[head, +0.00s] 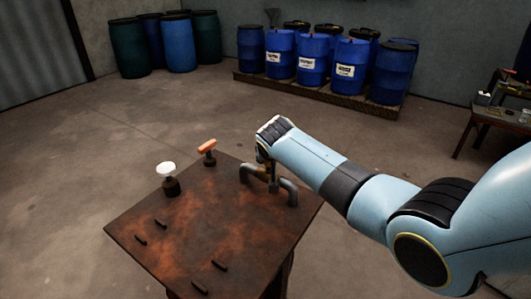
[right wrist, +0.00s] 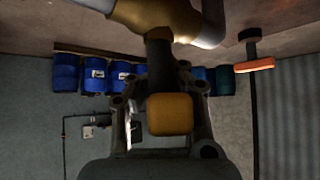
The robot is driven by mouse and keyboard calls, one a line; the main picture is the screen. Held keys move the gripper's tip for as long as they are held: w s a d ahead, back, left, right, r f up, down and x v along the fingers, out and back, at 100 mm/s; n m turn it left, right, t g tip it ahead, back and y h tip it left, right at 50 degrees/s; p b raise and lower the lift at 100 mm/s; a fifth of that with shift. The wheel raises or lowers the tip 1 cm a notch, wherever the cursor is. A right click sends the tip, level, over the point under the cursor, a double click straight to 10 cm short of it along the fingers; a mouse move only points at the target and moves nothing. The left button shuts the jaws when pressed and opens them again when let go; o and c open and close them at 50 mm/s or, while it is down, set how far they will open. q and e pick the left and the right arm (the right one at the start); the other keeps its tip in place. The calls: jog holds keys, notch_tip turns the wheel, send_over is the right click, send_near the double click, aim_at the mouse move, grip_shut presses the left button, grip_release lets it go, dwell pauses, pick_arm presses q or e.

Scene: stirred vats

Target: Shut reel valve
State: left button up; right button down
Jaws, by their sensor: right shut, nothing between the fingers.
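A grey pipe (head: 288,190) with a bend at each side stands on the rusty table. It carries a brass valve body (head: 270,171), partly hidden by my right gripper. In the right wrist view, the brass body (right wrist: 160,15) is close at the top. A dark stem with a yellow-brown block (right wrist: 170,114) at its end lies in front of the gripper's links. My right gripper (head: 263,154) is shut and holds nothing, right beside the valve. I cannot tell whether it touches the valve. My left gripper is in neither view.
The rusty table (head: 215,222) also bears a white knob (head: 166,169), an orange T-handle (head: 207,147) and several short black pegs. Blue drums (head: 312,60) stand on a pallet behind; more drums (head: 180,42) stand at the back left. The floor between is clear.

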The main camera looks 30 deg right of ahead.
jog(key=shift+s+d+m+g+h+b, duration=0.2)
jog(key=shift+m+g+h+b, duration=0.5)
jog(key=shift+m+b, duration=0.5)
jog(key=shift+s+d+m+g+h+b, duration=0.1)
jog(key=shift+d+m+g+h+b, duration=0.1)
jog(key=shift+m+g+h+b, duration=0.75)
jog(key=shift+s+d+m+g+h+b, duration=0.2)
jog(key=shift+m+g+h+b, duration=0.25)
jog(key=shift+m+b, duration=1)
jog(key=shift+r+m+g, duration=0.1)
jog(key=shift+m+g, duration=0.2)
jog(key=shift+m, duration=0.2)
jog(key=c, duration=1.5)
grip_release()
jog(key=shift+s+r, duration=0.15)
jog(key=shift+s, duration=0.2)
jog(key=shift+o, duration=1.6)
jog(key=shift+w, duration=0.1)
